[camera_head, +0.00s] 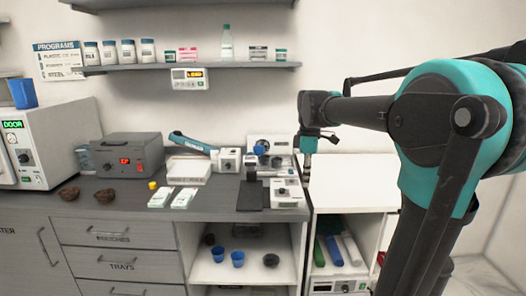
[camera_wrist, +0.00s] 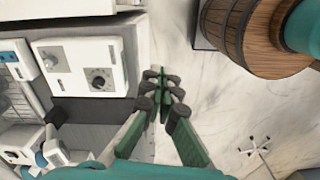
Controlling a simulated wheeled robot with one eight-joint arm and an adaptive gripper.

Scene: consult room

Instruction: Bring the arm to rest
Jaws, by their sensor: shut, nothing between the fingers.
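My arm, black and teal, fills the right of the head view, with its forearm reaching left over the white cabinet. My gripper (camera_head: 308,168) hangs from its end, pointing down beside the right end of the grey counter. In the wrist view, my gripper (camera_wrist: 163,93) shows two green fingers with dark pads brought together at the tips. The gripper is shut and empty. Marble floor lies beyond the fingertips in the wrist view.
A white device with knobs (camera_head: 286,194) stands near the counter's right end, close to my gripper. The white cabinet top (camera_head: 355,185) is bare. A wooden barrel (camera_wrist: 245,35) stands on the floor. A shelf (camera_head: 190,67) of bottles hangs above the counter.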

